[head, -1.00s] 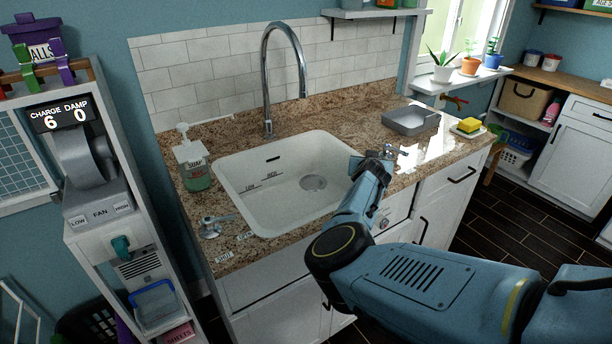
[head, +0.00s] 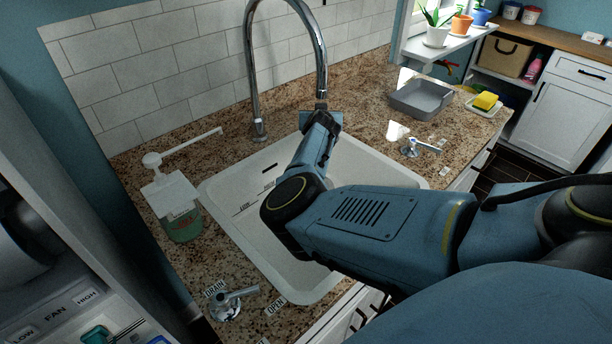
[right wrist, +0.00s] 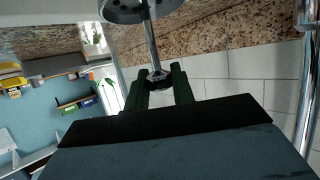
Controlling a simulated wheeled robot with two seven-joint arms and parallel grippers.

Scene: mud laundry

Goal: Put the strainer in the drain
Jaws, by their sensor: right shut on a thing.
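My right gripper (head: 322,122) is over the back part of the white sink (head: 385,172), close to the faucet's spout end. In the right wrist view my right gripper (right wrist: 158,78) is shut on a thin metal stem. A round metal piece with holes, the strainer (right wrist: 125,12), is at the stem's far end, cut off by the frame's top edge. That view looks upside down, so the strainer hangs below the fingers. In the head view the strainer and the drain are hidden, and my right arm covers the sink's middle. My left gripper is not in view.
The chrome faucet (head: 252,75) arches over the sink; a tube, likely its neck, shows in the right wrist view (right wrist: 306,95). A soap dispenser (head: 180,205) stands left. The drain lever (head: 232,302) is at the front. A tap handle (head: 418,148), grey tray (head: 420,98) and sponge (head: 485,100) are right.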

